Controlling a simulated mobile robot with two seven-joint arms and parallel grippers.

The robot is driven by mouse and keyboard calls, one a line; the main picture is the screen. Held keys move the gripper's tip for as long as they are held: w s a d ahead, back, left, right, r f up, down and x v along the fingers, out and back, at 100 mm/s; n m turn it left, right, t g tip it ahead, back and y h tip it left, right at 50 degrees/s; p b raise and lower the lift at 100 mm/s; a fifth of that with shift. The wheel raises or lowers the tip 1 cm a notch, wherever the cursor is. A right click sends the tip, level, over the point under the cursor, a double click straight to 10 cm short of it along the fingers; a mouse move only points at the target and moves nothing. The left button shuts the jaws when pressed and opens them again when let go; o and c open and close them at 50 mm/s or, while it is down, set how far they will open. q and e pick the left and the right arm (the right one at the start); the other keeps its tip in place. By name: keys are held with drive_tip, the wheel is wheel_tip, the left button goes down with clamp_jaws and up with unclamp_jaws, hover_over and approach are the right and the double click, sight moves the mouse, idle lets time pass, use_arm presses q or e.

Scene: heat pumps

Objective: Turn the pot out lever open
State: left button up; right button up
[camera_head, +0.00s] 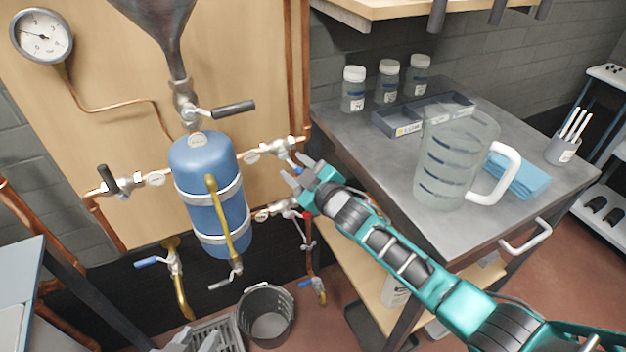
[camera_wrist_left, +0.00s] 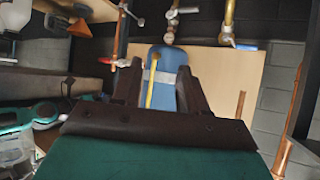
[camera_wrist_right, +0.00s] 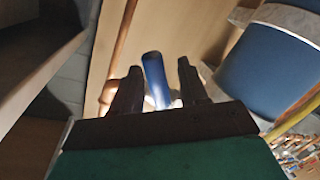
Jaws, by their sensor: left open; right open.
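The blue pot (camera_head: 213,180) with two metal bands stands against the wooden panel. A blue valve lever (camera_wrist_right: 154,78) shows between the open fingers of my right gripper (camera_wrist_right: 154,88) in the right wrist view; I cannot tell whether either finger touches it. In the head view my right gripper (camera_head: 299,172) is just right of the pot, by the valve (camera_head: 278,147) on the upper right pipe, and partly hides the lever. My left gripper (camera_head: 196,344) is at the bottom edge, only its tips showing. In the left wrist view it is open and empty, facing the pot (camera_wrist_left: 160,60) from a distance.
A red-handled valve (camera_head: 290,213) sits below my right gripper. A metal table (camera_head: 380,150) with a large jug (camera_head: 440,165) stands right of it, under my right arm. Other levers, copper pipes and a dark bucket (camera_head: 266,318) surround the pot.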

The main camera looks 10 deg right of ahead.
drive_tip(key=p+v, duration=0.2)
drive_tip(key=v, duration=1)
drive_tip(key=shift+s, duration=0.15)
drive_tip(key=shift+d, duration=0.1)
